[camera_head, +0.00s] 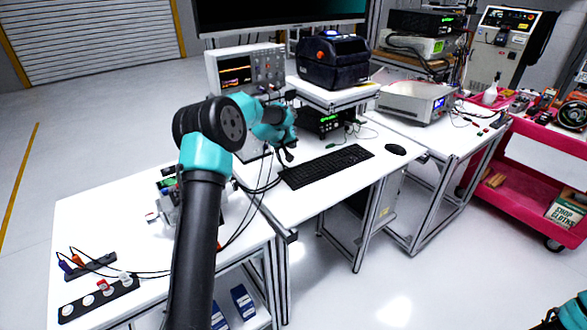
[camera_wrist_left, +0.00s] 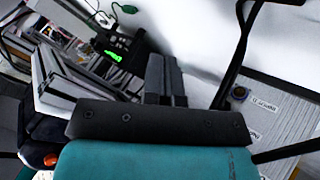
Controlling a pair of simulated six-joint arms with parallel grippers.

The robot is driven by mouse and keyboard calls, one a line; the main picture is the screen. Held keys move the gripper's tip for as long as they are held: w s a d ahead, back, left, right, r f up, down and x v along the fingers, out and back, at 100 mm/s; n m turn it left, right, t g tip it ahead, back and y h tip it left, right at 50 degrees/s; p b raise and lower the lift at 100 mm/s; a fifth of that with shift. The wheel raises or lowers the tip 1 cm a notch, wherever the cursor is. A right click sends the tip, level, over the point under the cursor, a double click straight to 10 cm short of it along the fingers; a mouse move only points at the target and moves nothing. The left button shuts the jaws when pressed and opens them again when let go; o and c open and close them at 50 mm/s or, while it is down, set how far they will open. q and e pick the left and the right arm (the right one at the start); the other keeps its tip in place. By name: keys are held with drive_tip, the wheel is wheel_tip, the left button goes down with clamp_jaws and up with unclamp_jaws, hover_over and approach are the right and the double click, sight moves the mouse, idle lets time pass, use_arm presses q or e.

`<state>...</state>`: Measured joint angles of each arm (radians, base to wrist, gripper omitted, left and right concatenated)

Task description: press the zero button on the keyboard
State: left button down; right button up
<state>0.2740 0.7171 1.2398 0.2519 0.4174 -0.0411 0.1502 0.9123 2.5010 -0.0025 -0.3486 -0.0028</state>
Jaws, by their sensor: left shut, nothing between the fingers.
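The black keyboard (camera_head: 327,167) lies on the white desk, in the middle of the head view. Its keys are too small to read, so I cannot pick out the zero button. My left gripper (camera_head: 289,156) is shut and empty, above or beside the keyboard's far left end. Whether it touches a key I cannot tell. In the left wrist view my left gripper's fingers (camera_wrist_left: 164,75) are together with nothing between them. I do not make out the keyboard in that view. My right gripper is out of view; only a teal arm part shows at the lower right corner.
An oscilloscope (camera_head: 246,68) stands behind my left arm. A black printer-like device (camera_head: 333,63) sits on a raised shelf, with a power supply (camera_head: 320,119) below it. A mouse (camera_head: 396,150) lies right of the keyboard. Black cables (camera_head: 262,187) hang near the gripper.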

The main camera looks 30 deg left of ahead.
use_arm(q)
drive_tip(key=shift+f, duration=3.6)
drive_tip(key=shift+f, duration=0.15)
drive_tip(key=shift+f, duration=0.3)
drive_tip(key=shift+f, duration=0.4)
drive_tip(key=shift+r, duration=0.85)
drive_tip(key=shift+r, duration=2.5)
